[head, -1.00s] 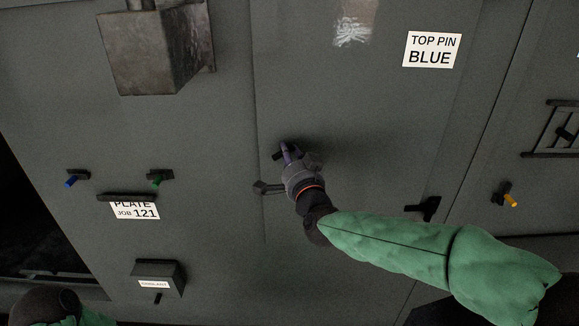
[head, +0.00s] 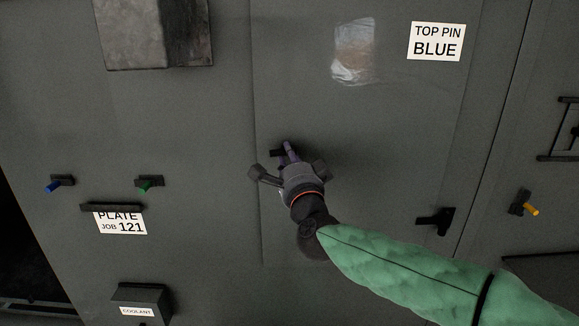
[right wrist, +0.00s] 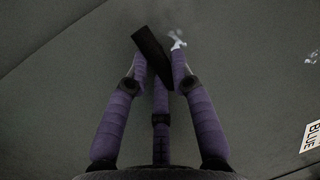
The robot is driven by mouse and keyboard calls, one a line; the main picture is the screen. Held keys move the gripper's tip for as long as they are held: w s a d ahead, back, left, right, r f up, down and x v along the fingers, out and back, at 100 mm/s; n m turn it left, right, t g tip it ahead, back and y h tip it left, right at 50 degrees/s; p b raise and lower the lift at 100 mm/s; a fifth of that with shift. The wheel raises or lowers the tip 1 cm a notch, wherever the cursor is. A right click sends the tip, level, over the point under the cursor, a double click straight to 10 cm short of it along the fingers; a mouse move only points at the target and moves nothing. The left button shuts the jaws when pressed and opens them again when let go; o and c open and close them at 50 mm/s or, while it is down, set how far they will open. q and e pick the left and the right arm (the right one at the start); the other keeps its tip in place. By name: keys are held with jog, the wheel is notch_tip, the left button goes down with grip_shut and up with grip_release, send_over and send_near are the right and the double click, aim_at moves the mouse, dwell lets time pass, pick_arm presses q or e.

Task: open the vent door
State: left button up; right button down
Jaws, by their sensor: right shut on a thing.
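The vent door seems to be the large grey panel (head: 385,130) in the head view, and it looks flush with the wall around it. A small black handle (head: 277,153) stands near its left edge and also shows as a dark bar in the right wrist view (right wrist: 151,52). My right gripper (head: 288,152) is at this handle. In the right wrist view its purple fingers (right wrist: 157,75) close around the bar, partly hiding it. A black latch-like piece (head: 437,220) sits at the panel's lower right. My left gripper is out of view.
A white label (head: 437,41) reads TOP PIN BLUE. To the left are a blue peg (head: 54,185), a green peg (head: 147,184), a plate label (head: 121,220) and a coolant box (head: 140,301). A metal hood (head: 150,35) juts out above. An orange peg (head: 530,209) is at right.

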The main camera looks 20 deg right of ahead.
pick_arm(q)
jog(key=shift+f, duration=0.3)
pick_arm(e)
jog(key=shift+f, duration=0.1)
